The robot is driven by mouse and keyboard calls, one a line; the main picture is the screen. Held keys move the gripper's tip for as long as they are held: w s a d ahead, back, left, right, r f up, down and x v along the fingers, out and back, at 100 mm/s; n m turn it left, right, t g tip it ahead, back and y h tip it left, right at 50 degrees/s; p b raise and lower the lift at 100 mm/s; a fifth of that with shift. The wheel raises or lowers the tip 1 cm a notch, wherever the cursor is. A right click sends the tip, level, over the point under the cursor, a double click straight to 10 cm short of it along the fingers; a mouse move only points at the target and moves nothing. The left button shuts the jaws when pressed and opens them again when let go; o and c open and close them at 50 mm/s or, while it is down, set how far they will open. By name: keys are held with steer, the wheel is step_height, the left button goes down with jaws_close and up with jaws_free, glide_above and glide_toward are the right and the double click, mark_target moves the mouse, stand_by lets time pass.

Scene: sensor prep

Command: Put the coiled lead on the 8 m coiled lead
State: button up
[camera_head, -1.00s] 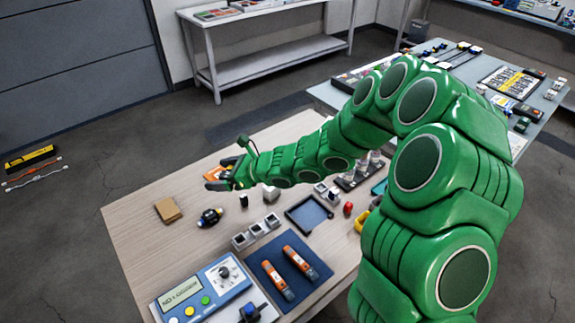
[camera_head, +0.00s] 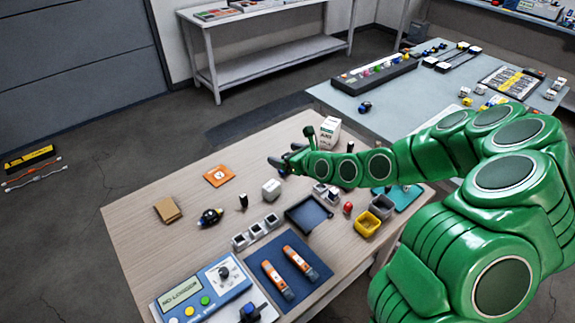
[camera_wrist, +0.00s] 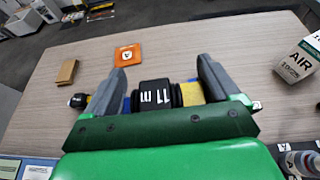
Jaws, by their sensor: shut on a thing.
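My gripper (camera_head: 287,162) is over the far part of the wooden table. In the wrist view my gripper (camera_wrist: 163,66) is shut on a black coiled lead (camera_wrist: 155,94) with white marks on its label and blue and yellow parts beside it. Another small black and blue item (camera_head: 365,106) lies on the grey table. I cannot tell which is the 8 m one.
An orange card (camera_head: 219,176) and a tan block (camera_head: 168,210) lie on the wooden table (camera_head: 135,235). A white AIR box (camera_head: 330,129) stands behind my gripper. A white cube (camera_head: 271,189), a dark tray (camera_head: 308,214) and a yellow bin (camera_head: 367,224) stand nearer. The left table edge is clear.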

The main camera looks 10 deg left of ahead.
steer(key=shift+w+d+f, duration=0.1)
steer(key=shift+w+d, duration=0.1)
steer(key=shift+d, duration=0.6)
steer(key=shift+w+d+m+t, duration=0.1)
steer(key=shift+w+m+t, duration=0.05)
steer(key=shift+m+t, duration=0.15)
steer(key=shift+h, duration=0.3)
steer(key=w+a+f, duration=0.1)
steer(key=w+f, duration=0.1)
steer(key=w, duration=0.1)
steer(key=w+a+f, duration=0.1)
steer(key=w+f, duration=0.1)
steer(key=w, duration=0.1)
steer(key=w+a+f, duration=0.1)
steer(key=w+f, duration=0.1)
steer(key=w, duration=0.2)
steer(key=shift+a+f, duration=0.1)
steer(key=shift+f, duration=0.15)
steer(key=shift+w+a+f, duration=0.2)
steer(key=shift+w+f, duration=0.55)
steer(key=shift+f, duration=0.15)
steer(key=shift+w+a+f, duration=0.2)
steer(key=shift+w+f, duration=0.55)
steer(key=shift+f, duration=1.65)
steer(key=shift+f, duration=0.1)
